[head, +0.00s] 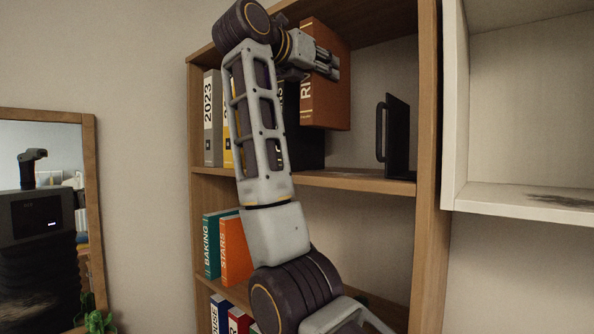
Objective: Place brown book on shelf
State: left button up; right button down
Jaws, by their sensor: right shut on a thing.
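The brown book (330,108) is upright in the upper compartment of the wooden shelf (360,181), with its spine lettering partly hidden. My right gripper (331,64) is shut on the book near its upper part. The book's lower edge appears above the shelf board, with a dark thing behind and below it. I cannot tell whether the book touches its neighbours. My right arm hides part of the row to its left. My left gripper is not in view.
A grey 2023 binder (212,118) and a yellow binder (228,140) stand at left. A black bookend-like thing (398,140) stands at right, with bare board left of it. Teal (211,245) and orange (235,252) books stand below. A white shelf (530,200) adjoins at right.

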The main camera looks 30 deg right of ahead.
send_over(323, 128)
jog(key=shift+w+f, duration=0.1)
jog(key=shift+f, duration=2.75)
jog(key=shift+d+f, duration=0.1)
jog(key=shift+f+p, duration=0.35)
jog(key=shift+f, duration=1.85)
jog(key=c, duration=1.1)
grip_release()
jog(key=shift+o, duration=0.2)
